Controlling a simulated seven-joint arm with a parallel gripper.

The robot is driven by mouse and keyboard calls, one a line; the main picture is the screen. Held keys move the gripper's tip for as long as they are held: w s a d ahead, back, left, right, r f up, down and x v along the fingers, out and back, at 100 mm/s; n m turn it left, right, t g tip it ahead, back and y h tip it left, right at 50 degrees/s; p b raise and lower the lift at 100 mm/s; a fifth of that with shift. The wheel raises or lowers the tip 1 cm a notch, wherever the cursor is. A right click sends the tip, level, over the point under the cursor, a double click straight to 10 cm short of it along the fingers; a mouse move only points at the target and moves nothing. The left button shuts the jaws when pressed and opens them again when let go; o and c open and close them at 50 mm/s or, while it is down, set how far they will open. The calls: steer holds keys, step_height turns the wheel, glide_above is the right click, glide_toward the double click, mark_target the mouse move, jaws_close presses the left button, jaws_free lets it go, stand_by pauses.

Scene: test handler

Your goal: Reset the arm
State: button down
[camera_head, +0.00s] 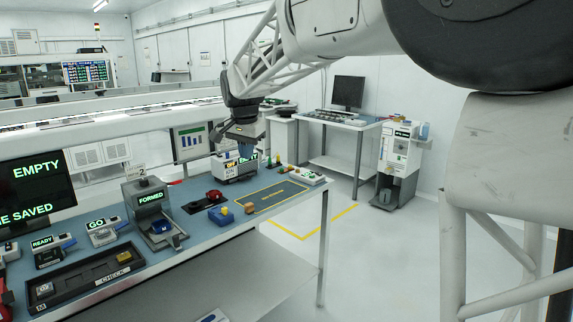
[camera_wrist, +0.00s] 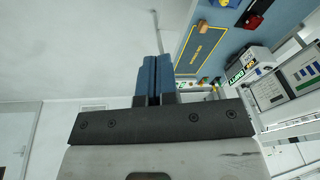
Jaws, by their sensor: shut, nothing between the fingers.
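My gripper (camera_head: 246,151) hangs from the end of my white arm above the far part of the blue bench (camera_head: 190,240), over a white device with lit "OFF" and "EMPTY" labels (camera_head: 232,167). In the wrist view, the two blue fingers of my gripper (camera_wrist: 154,60) lie side by side, shut with nothing between them. The fingertips appear apart from the bench. Part of the white device is hidden behind the gripper in the head view.
A yellow-outlined area (camera_head: 268,199) on the bench has a small orange block (camera_head: 249,208) at its edge. A "FORMED" station (camera_head: 150,199), a blue-and-yellow item (camera_head: 220,215), a red item (camera_head: 214,195) and a black "CHECK" tray (camera_head: 90,279) stand nearer. The floor (camera_head: 390,260) right is clear.

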steer(key=s+d+f+n, duration=0.2)
steer(key=s+d+f, duration=0.1)
steer(key=s+d, duration=1.8)
steer(key=s+d+f+n, duration=0.1)
steer(key=s+f, duration=0.3)
steer(key=s, duration=0.4)
steer(key=s+d+f+n, duration=0.1)
steer(key=s+d+f, duration=0.3)
steer(key=s, duration=0.4)
steer(key=s+d+f, duration=0.3)
steer(key=s+f, duration=0.1)
steer(key=s, duration=0.4)
steer(key=shift+d+f+n, duration=0.15)
steer(key=shift+d+n, duration=0.05)
steer(key=shift+n, duration=0.2)
